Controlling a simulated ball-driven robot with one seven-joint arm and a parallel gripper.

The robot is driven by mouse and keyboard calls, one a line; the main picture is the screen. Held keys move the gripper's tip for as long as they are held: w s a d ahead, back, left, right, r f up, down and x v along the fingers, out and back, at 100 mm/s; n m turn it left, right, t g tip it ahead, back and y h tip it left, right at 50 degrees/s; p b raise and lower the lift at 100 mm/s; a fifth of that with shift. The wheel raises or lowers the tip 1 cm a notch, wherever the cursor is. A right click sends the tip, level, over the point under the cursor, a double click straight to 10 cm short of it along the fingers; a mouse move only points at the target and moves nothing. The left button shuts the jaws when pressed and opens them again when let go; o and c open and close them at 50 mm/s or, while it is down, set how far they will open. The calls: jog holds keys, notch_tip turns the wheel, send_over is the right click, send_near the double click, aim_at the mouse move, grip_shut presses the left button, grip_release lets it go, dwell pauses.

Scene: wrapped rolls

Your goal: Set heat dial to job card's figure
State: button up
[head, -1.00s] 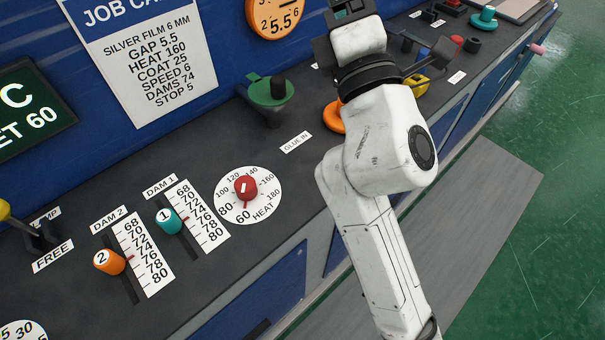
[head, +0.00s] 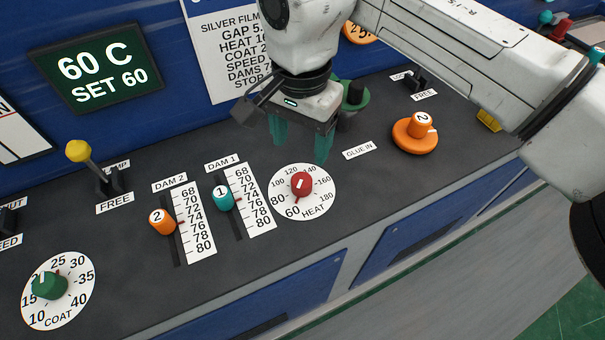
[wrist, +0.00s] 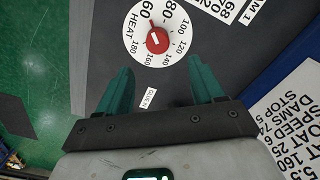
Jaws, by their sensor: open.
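The heat dial is a white disc (head: 327,192) with a red knob (head: 302,184) on the sloping dark desk; its red pointer is at about 60. It also shows in the wrist view as a white disc (wrist: 140,45) with a red knob (wrist: 158,40), beyond my fingertips. The job card (head: 222,70) on the blue wall is partly hidden by my arm; "160" reads on it in the wrist view (wrist: 285,120). My gripper (head: 301,150) is open and empty, its teal fingers pointing down just behind the dial, apart from the knob.
A screen (head: 98,70) reads 60 C, SET 60. Dam sliders with a teal knob (head: 223,198) and an orange knob (head: 162,221) stand left of the dial. A green knob (head: 362,97) is behind my gripper, and an orange knob (head: 414,138) is to the right.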

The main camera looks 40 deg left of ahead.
aim_at(303, 179)
jog(key=shift+w+d+f, duration=0.1)
jog(key=shift+d+f, duration=0.1)
jog(key=shift+f, duration=0.1)
notch_tip(303, 179, down, 10)
jog(key=shift+f+p, duration=0.1)
jog(key=shift+p, duration=0.4)
jog(key=shift+c, duration=0.5)
jog(key=c, duration=0.9)
jog(key=shift+c, duration=0.2)
